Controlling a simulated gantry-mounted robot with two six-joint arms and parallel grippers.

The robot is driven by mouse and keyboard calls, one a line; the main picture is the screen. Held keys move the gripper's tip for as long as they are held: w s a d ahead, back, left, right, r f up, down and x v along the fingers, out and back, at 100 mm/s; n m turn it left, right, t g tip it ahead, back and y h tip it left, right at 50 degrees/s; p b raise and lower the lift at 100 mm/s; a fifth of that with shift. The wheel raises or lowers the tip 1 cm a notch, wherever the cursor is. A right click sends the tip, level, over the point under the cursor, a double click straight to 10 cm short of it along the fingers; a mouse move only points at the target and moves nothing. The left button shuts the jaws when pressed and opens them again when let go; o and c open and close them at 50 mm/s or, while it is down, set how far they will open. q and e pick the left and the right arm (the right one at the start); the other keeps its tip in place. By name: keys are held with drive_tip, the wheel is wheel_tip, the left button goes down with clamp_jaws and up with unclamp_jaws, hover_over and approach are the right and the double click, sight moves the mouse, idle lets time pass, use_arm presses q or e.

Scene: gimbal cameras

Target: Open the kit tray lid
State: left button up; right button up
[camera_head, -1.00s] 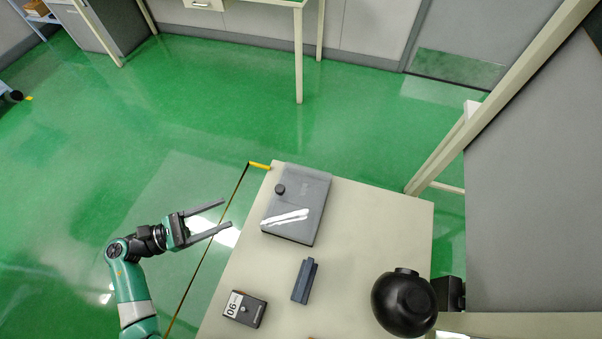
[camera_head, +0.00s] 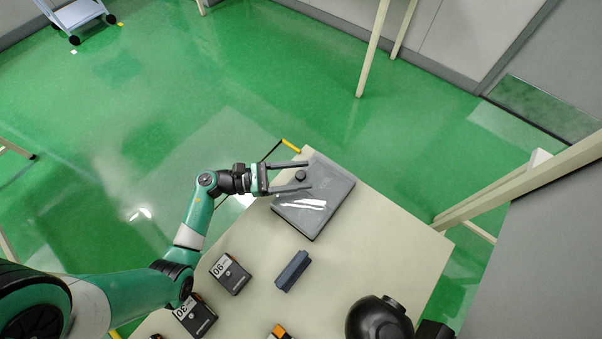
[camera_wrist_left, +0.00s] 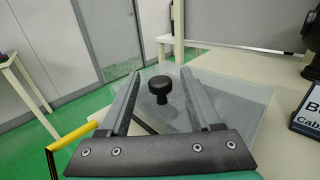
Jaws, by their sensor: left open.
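The kit tray (camera_head: 318,207) sits at the far left corner of the table, with its grey, partly glossy lid lying flat on it. A black round knob (camera_head: 301,176) stands on the lid near its left side. My left gripper (camera_head: 310,175) is open, its two fingers reaching over the lid's left edge on either side of the knob. In the left wrist view the knob (camera_wrist_left: 159,88) shows between the open fingers, and the clear-looking lid (camera_wrist_left: 235,92) spreads behind. No contact with the knob is visible. My right gripper is out of view.
A dark blue-grey block (camera_head: 292,271) lies on the table (camera_head: 385,236) in front of the tray. Labelled dark boxes (camera_head: 229,274) stand nearer my left arm. A black rounded object (camera_head: 378,320) is at the front right. A yellow piece (camera_head: 290,145) sits at the table's far corner.

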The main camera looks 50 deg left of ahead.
use_arm(q)
drive_tip(key=shift+w+d, duration=0.2)
drive_tip(key=shift+w, duration=0.05)
drive_tip(key=shift+c, duration=0.2)
clamp_jaws()
idle(1.1)
